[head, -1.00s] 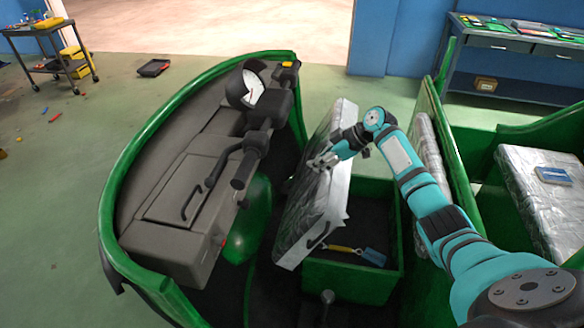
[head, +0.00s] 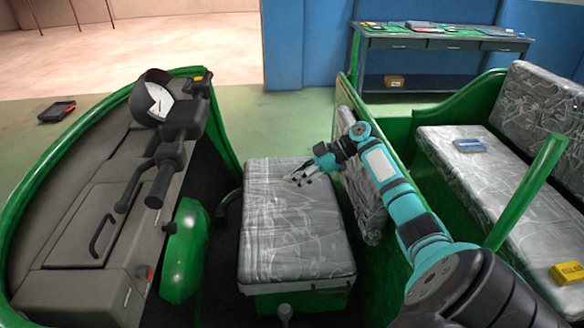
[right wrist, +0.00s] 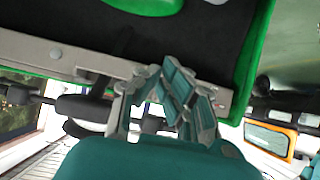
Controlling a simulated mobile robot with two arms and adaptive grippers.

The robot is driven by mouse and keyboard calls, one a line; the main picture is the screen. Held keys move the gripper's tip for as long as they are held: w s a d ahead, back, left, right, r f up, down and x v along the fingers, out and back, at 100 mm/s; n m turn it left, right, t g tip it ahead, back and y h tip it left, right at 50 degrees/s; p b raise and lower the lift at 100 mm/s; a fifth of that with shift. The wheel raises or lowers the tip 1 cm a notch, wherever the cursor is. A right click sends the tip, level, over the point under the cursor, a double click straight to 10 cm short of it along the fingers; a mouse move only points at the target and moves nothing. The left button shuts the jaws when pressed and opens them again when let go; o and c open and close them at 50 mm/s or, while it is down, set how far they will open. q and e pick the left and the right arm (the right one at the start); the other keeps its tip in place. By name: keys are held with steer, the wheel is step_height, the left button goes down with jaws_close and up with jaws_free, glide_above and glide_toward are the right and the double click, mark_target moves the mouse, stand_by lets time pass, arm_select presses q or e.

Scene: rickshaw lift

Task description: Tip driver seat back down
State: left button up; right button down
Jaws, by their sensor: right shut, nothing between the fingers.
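The driver seat (head: 290,235), a grey cushion in wrinkled clear plastic, lies flat over its green box base in the head view. The inside of the box is hidden beneath it. My right gripper (head: 303,176) is at the far right part of the seat, just above or touching it; I cannot tell which. Its fingers (right wrist: 170,98) show in the right wrist view, shut and empty. My left gripper is not in view.
The handlebar (head: 165,160) and grey front panel (head: 75,225) stand left of the seat. The seat backrest (head: 362,190) and green body are close on the right. The passenger bench (head: 480,180) holds a blue box (head: 469,145) and a yellow box (head: 567,272).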

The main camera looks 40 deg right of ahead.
steer(key=v, duration=1.2)
